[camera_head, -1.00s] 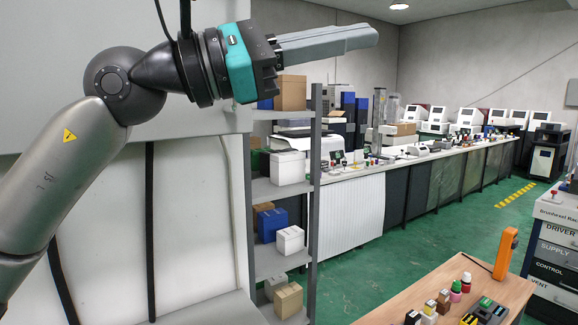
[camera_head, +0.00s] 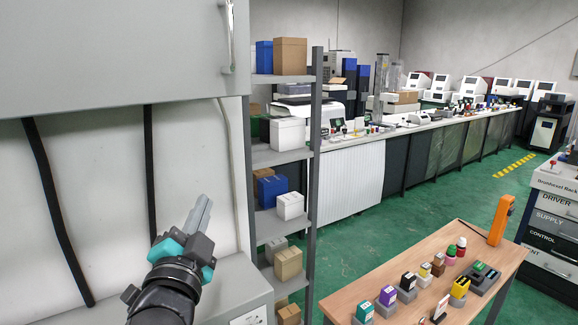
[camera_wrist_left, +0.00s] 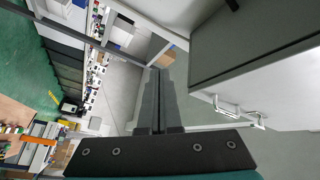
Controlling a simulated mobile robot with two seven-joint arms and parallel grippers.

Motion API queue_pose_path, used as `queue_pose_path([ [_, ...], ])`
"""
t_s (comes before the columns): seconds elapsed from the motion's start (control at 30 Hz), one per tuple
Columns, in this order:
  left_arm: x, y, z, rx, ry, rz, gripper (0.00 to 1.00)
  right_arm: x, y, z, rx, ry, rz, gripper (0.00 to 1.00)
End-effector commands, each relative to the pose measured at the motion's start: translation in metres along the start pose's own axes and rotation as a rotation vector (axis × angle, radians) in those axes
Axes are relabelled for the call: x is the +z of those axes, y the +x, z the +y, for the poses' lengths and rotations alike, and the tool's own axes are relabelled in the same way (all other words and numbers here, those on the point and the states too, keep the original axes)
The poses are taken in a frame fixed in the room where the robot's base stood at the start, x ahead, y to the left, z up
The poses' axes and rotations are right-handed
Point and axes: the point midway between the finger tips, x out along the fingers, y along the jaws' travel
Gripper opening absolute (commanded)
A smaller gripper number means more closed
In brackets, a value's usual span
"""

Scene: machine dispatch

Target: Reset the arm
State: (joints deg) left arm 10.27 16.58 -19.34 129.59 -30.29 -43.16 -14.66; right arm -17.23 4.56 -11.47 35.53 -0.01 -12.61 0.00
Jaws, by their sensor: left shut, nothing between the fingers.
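My left gripper (camera_head: 199,214) is at the lower left of the head view, in front of the white wall panel and left of the shelf rack. Its grey fingers point up and slightly right, and they are closed together with nothing between them. In the left wrist view the two dark fingers (camera_wrist_left: 159,102) lie side by side, touching no object. My left forearm comes in from the bottom edge. My right gripper is not in the frames.
A grey shelf rack (camera_head: 315,150) with several boxes stands right of my left gripper. A grey cabinet (camera_head: 120,60) with a handle hangs above it. A wooden table (camera_head: 345,292) with small coloured items is at the lower right. Green floor is open beyond.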

Motion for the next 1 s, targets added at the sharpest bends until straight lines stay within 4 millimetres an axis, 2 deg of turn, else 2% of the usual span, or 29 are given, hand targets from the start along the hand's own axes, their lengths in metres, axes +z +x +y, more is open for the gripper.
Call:
queue_pose_path([
  [0.03,0.026,-0.014,0.023,0.074,-0.068,-0.093,0.0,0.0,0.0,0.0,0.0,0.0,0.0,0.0],
  [0.1,0.059,-0.037,0.053,0.17,-0.16,-0.224,0.0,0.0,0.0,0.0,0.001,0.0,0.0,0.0],
  [0.17,0.084,-0.061,0.078,0.25,-0.234,-0.339,0.0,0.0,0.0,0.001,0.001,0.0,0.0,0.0],
  [0.3,0.133,-0.132,0.132,0.432,-0.387,-0.613,0.0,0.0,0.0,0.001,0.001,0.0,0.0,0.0],
  [0.4,0.155,-0.187,0.16,0.545,-0.473,-0.793,0.0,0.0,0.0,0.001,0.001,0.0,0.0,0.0],
  [0.5,0.167,-0.237,0.179,0.636,-0.537,-0.946,0.0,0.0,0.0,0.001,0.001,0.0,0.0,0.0],
  [0.73,0.175,-0.34,0.202,0.807,-0.639,-1.251,0.0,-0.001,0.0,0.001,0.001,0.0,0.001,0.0],
  [0.77,0.177,-0.345,0.206,0.817,-0.644,-1.27,0.0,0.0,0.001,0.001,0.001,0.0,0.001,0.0],
  [0.83,0.188,-0.34,0.222,0.816,-0.637,-1.266,0.0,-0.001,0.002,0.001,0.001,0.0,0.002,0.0],
  [1.0,0.214,-0.343,0.259,0.827,-0.629,-1.279,0.0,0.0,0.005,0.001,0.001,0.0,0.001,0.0],
])
